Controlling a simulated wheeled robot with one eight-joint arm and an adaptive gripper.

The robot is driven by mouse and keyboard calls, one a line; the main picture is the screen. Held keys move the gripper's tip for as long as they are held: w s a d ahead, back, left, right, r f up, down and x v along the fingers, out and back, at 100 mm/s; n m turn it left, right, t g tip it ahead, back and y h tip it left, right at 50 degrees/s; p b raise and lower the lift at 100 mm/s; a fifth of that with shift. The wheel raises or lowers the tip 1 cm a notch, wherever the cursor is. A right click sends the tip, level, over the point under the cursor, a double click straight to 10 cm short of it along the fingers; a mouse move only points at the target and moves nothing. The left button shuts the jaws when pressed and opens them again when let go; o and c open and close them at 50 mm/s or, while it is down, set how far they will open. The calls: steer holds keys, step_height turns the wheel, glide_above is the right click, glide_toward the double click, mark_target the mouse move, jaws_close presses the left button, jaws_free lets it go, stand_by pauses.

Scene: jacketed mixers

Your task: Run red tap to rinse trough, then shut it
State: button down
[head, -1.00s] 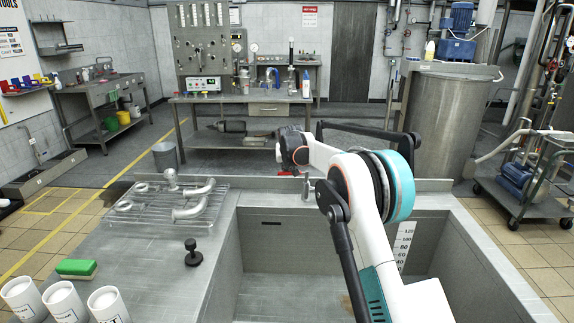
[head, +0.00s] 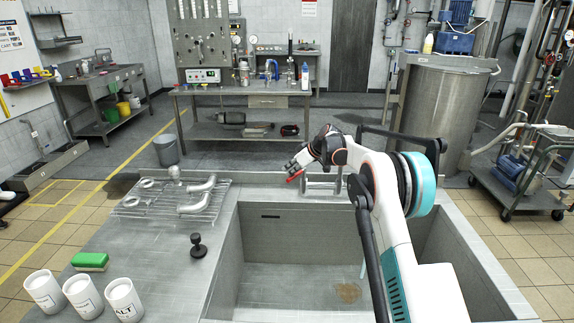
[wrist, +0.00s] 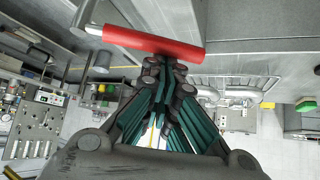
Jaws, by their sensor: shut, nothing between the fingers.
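The red tap handle (head: 295,176) is at the back rim of the steel trough (head: 290,235), left of the metal tap body (head: 322,186). In the wrist view the handle (wrist: 150,44) is a red bar lying across the front of my gripper (wrist: 165,72). My gripper, also in the head view (head: 293,166), is shut and empty, its fingertips right by the bar; I cannot tell whether they touch it. A brown stain (head: 348,292) is on the trough floor. A thin pale streak (head: 362,269) shows beside my arm; I cannot tell if it is water.
Left of the trough, the counter holds a wire rack with pipe fittings (head: 178,197), a black knobbed stopper (head: 198,246), a green sponge (head: 90,261) and white tubs (head: 82,296). My arm hides part of the trough's right side.

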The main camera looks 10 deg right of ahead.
steer(key=shift+s+d+n+g+y+p, duration=0.45)
steer(key=shift+s+d+n+g, duration=0.25)
steer(key=shift+n, duration=0.4)
steer(key=shift+s+d, duration=0.5)
steer(key=shift+d, duration=0.25)
steer(key=p, duration=0.3)
glide_toward(293, 176)
steer(key=r, duration=0.1)
steer(key=w+r, duration=0.1)
steer(key=a+r, duration=0.1)
steer(key=shift+w, duration=0.35)
stand_by(4.0)
